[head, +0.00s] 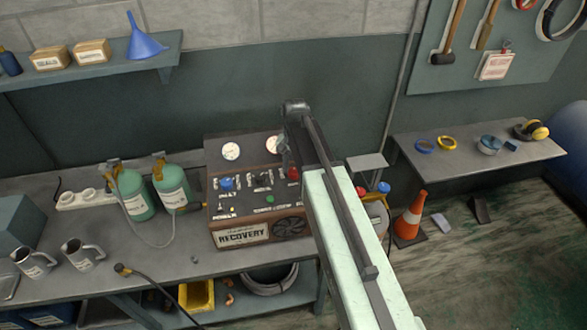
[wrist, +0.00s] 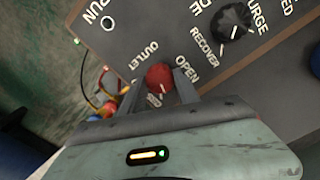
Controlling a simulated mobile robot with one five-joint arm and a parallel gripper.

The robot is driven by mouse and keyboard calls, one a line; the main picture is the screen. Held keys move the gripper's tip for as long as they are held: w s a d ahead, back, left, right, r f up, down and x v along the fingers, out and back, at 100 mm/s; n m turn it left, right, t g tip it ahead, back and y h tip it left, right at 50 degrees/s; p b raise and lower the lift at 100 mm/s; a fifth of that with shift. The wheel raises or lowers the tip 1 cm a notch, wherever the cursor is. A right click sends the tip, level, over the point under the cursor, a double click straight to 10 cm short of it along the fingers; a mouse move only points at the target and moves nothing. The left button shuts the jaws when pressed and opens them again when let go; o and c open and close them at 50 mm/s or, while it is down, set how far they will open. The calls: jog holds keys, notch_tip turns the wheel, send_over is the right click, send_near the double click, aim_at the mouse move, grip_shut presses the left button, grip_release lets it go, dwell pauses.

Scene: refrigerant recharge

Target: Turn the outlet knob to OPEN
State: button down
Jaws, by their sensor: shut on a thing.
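The red outlet knob (wrist: 160,78) sits on the dark panel of the recovery machine, beside the words OUTLET and OPEN in the wrist view. My gripper (wrist: 158,90) is shut on the knob, with one finger on each side of it. The white mark on the knob is partly visible near its lower edge; I cannot tell surely which setting it points to. In the head view the red knob (head: 293,173) shows at the panel's right side, next to my arm. The recovery machine (head: 243,237) stands on the workbench, and my arm covers its right part.
A black mode knob (wrist: 234,20) is near the gripper, and a blue knob (head: 227,183) is at the panel's left. Two green cylinders (head: 172,188) with hoses stand left of the machine. An orange cone (head: 410,217) stands on the floor at the right.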

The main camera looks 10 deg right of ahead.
aim_at(294, 170)
jog(key=n, duration=1.2)
dwell(0.6)
jog(key=c, duration=0.9)
grip_release()
notch_tip(294, 170, up, 8)
jog(key=p, duration=0.8)
jog(key=shift+f, duration=0.1)
